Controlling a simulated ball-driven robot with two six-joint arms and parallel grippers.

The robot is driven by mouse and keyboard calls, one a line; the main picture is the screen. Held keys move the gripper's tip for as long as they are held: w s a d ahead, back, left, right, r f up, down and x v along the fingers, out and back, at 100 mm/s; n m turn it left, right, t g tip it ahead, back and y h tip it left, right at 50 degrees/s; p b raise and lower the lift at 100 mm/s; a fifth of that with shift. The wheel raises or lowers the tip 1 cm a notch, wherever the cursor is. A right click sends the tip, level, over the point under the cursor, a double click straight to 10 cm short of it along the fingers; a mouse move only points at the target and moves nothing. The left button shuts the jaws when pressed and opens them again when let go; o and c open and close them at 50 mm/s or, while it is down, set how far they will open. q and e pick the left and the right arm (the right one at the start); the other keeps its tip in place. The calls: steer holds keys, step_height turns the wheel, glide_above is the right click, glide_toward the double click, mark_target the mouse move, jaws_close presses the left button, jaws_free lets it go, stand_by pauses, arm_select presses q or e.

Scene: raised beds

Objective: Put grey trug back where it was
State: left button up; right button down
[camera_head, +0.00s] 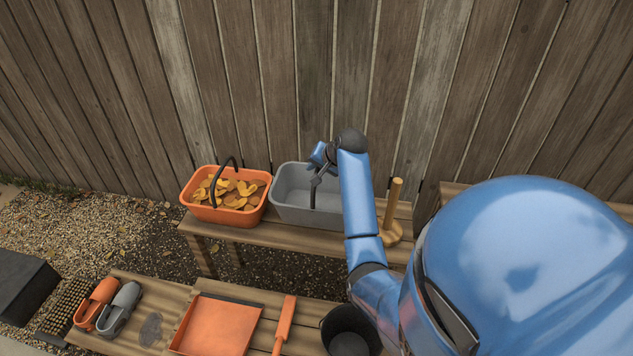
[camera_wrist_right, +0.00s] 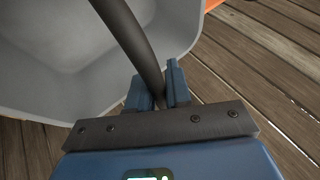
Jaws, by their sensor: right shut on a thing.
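The grey trug (camera_head: 289,214) is at the wooden bench by the fence, just right of the orange trug, and looks upright and empty. My right gripper (camera_head: 317,178) is at its dark handle, partly hidden by my own wrist and arm. In the right wrist view the dark handle (camera_wrist_right: 128,38) runs between the two blue fingers of the right gripper (camera_wrist_right: 158,88), which are shut on it. The grey trug's pale inside (camera_wrist_right: 55,60) fills the upper left there. I cannot tell whether its base touches the bench. My left gripper is not in view.
The orange trug (camera_head: 224,215), full of yellow-brown leaves, stands close on the left. A wooden peg stand (camera_head: 394,212) is to the right on the bench (camera_head: 260,236). A lower bench in front holds clogs (camera_head: 119,308), an orange tray (camera_head: 216,326) and a black pot (camera_head: 350,325).

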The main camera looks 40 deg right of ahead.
steer(key=shift+f+b, duration=0.4)
steer(key=shift+f, duration=2.45)
steer(key=c, duration=1.1)
jaws_free()
steer(key=shift+f, duration=0.15)
steer(key=shift+o, duration=0.2)
steer(key=p+v, duration=0.2)
steer(key=v, duration=1)
